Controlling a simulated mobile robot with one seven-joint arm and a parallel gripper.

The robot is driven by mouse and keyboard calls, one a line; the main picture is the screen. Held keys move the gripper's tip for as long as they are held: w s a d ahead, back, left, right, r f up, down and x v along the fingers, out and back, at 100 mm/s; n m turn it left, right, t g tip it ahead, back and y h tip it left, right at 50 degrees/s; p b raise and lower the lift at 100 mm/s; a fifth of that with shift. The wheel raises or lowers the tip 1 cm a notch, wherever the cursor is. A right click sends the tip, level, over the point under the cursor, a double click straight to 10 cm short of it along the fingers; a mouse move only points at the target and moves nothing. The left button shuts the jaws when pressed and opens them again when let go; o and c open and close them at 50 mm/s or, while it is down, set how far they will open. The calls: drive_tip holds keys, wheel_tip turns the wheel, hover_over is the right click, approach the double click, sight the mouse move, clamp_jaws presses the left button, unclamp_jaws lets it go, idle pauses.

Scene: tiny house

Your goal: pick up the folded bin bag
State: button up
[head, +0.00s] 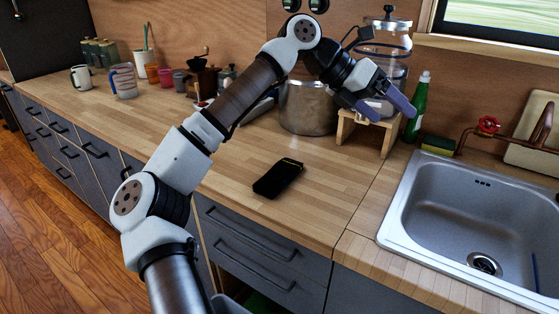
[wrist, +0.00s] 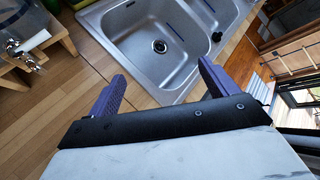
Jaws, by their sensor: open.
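The folded bin bag (head: 278,178) looks like a small black packet with a thin yellowish line near its far end. It lies flat on the wooden counter near its front edge, left of the sink. My gripper (head: 384,108) is open and empty, raised up and to the right of the bag, in front of the glass dispenser. In the wrist view its two purple fingers (wrist: 164,92) are spread apart with nothing between them. The bag does not show in the wrist view.
A steel pot (head: 308,108), a small wooden stand (head: 372,132) and a glass dispenser (head: 388,45) stand behind the bag. A green bottle (head: 418,102) is near the sink (head: 398,208). The counter (head: 330,190) around the bag is clear.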

drive_tip(key=w+a+f+n+t+y, duration=0.1)
drive_tip(key=w+a+f+n+y, duration=0.2)
drive_tip(key=w+a+f+y, duration=0.4)
drive_tip(key=n+y+p, duration=0.1)
drive_tip(key=n+y, duration=0.1)
drive_tip(key=y, duration=0.2)
hover_over(280, 172)
wheel_tip(280, 172, down, 7)
drive_tip(key=shift+s+r, duration=0.1)
drive_tip(key=shift+r, duration=0.05)
drive_tip(key=shift+f+p, duration=0.8)
drive_tip(key=shift+f, duration=2.35)
drive_tip(key=c, duration=1)
